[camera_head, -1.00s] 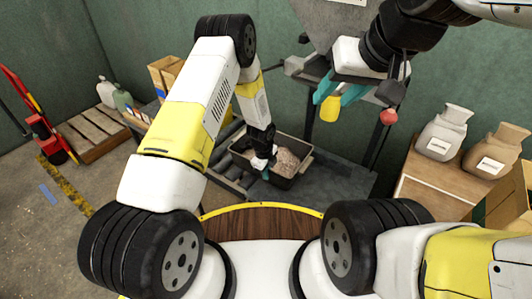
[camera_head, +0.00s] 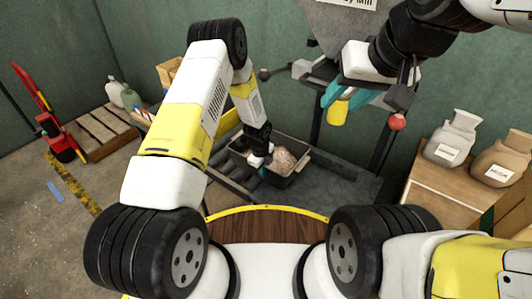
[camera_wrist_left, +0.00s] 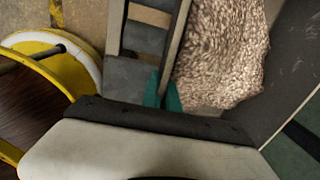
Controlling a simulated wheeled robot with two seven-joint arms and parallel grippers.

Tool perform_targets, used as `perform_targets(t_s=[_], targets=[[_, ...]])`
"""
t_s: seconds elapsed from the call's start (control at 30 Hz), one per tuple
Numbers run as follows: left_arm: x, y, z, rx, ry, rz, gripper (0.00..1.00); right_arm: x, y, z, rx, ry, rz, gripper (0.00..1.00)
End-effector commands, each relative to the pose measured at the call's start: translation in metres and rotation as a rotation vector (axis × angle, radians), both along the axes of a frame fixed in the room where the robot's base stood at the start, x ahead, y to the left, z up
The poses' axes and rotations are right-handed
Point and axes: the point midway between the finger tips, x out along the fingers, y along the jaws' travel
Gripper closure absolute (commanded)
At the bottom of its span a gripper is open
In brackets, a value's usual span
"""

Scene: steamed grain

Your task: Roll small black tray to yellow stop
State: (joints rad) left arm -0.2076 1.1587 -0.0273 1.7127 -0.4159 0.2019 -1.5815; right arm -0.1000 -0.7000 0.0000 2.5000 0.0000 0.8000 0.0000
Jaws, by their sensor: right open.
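The small black tray (camera_head: 302,166) holds pale grain and sits on the roller track (camera_head: 222,178) at the middle of the head view. My left gripper (camera_head: 264,172) is at the tray's near left side. In the left wrist view, its teal fingers (camera_wrist_left: 162,92) lie on both sides of the tray's wall (camera_wrist_left: 178,45) and appear shut on it. My right gripper (camera_head: 345,97) is open beside a yellow knob (camera_head: 338,113) under the mill.
The mill hopper (camera_head: 345,22) and its stand are at the back. A red knob (camera_head: 397,122) hangs right of it. Sacks (camera_head: 452,140) stand on a box at right. A pallet (camera_head: 103,130) and red hand truck (camera_head: 58,135) are at left. Rollers left of the tray look clear.

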Motion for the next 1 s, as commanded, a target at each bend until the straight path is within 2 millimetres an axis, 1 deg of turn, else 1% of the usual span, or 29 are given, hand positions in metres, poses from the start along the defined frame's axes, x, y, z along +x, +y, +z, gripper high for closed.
perform_targets(t_s=[0.6, 1.0], targets=[[0.014, 0.020, 0.001, -0.001, -0.001, 0.002, 1.00, 0.000, 0.000, 0.000, 0.000, 0.000, 0.000, 0.59], [0.015, 0.022, 0.001, 0.000, -0.001, 0.000, 1.00, 0.000, 0.000, 0.000, 0.000, 0.000, 0.000, 0.59]])
